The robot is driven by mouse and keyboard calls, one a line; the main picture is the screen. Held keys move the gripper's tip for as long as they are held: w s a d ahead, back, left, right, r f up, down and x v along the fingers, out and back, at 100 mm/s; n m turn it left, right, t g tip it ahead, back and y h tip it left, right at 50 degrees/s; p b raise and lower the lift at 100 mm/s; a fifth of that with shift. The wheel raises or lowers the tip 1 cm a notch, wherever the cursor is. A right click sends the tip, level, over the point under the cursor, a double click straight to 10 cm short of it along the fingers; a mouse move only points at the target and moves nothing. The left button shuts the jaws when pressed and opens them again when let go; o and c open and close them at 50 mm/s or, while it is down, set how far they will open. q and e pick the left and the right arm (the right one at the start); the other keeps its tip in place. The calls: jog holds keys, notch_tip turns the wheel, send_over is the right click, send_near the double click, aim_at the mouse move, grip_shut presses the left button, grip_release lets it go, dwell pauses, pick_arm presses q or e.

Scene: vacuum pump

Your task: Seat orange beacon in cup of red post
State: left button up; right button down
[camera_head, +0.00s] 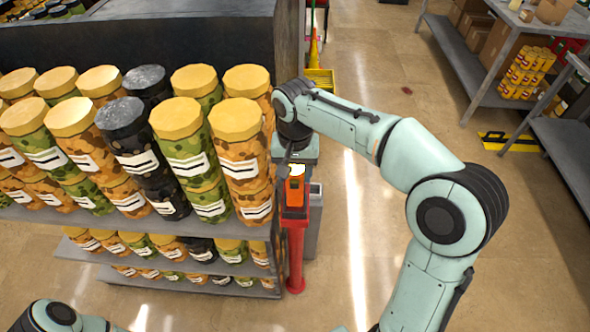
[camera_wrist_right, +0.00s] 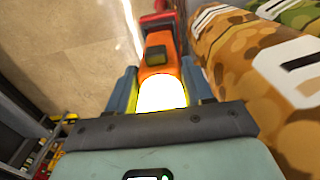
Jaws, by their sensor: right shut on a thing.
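The orange beacon (camera_head: 294,191) hangs below my right gripper (camera_head: 297,166) in the head view. Its glowing lamp end faces the gripper. In the right wrist view the beacon (camera_wrist_right: 157,63) lies between the two blue-grey fingers of the gripper (camera_wrist_right: 162,88), which is shut on it. The red post (camera_head: 295,255) stands upright on the floor beside the shelf's right end, in line with the beacon. Part of the red post (camera_wrist_right: 157,20) shows beyond the beacon in the wrist view. The post's cup is hidden, and I cannot tell whether the beacon touches it. My left gripper is out of view.
Shelves (camera_head: 190,255) full of jars (camera_head: 240,150) stand close to the left of the beacon. A grey box-like thing (camera_head: 314,220) is right behind the post. Open floor (camera_head: 350,200) lies to the right, with workbenches (camera_head: 480,70) farther off.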

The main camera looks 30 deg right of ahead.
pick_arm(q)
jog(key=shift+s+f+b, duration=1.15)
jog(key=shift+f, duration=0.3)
pick_arm(e)
jog(key=shift+f, duration=2.35)
jog(key=shift+c, duration=1.8)
grip_release()
jog(key=shift+r, duration=0.1)
notch_tip(320, 180, up, 13)
jog(key=p, duration=0.2)
jog(key=shift+r+p, duration=0.15)
jog(key=shift+p, duration=0.25)
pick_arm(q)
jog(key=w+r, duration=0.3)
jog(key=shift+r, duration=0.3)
